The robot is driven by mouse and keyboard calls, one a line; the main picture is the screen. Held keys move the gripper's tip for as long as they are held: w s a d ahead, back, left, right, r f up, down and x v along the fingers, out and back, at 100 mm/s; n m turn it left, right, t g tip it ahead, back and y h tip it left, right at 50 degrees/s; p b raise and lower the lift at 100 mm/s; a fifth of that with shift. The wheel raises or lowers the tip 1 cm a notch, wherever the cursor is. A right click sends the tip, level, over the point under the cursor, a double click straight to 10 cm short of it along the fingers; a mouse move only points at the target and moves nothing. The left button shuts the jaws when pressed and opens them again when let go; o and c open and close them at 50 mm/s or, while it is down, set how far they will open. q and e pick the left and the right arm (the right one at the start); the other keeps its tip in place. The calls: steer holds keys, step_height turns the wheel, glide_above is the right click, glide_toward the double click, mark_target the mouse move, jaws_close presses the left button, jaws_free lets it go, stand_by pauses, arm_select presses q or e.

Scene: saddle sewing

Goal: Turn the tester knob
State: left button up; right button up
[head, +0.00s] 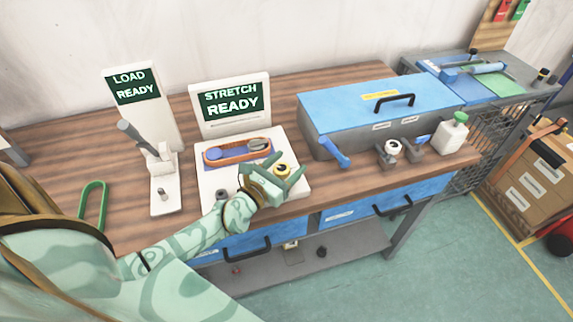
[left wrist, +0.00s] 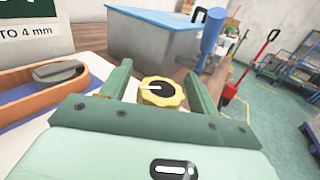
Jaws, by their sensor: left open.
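The tester knob (left wrist: 160,92) is yellow with a scalloped rim, a black centre and a white pointer line. In the left wrist view it sits between the two green fingers of my open left gripper (left wrist: 158,88), with gaps visible on both sides. In the head view the knob (head: 283,169) is at the right of the white tester base (head: 212,182), partly hidden by my left gripper (head: 280,178). The tester's sign (head: 231,103) reads "STRETCH READY". An orange-rimmed oval holder (head: 238,151) lies on the base. My right gripper is not in view.
A white press-like stand (head: 164,180) with a "LOAD READY" sign (head: 133,85) is at the left. A grey box with a blue lid (head: 350,98) stands at the right, its blue lever (head: 335,152) near the gripper. A white bottle (head: 452,134) stands further right.

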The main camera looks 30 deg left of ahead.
arm_select(q)
steer(key=c, duration=1)
steer(key=shift+r+n+y+p, duration=0.25)
steer(key=shift+n+y+p, duration=0.35)
steer(key=shift+y+p, duration=0.3)
steer(key=shift+f, duration=0.15)
steer(key=shift+a+f+y, duration=0.1)
steer(key=shift+y, duration=0.3)
steer(key=o, duration=1)
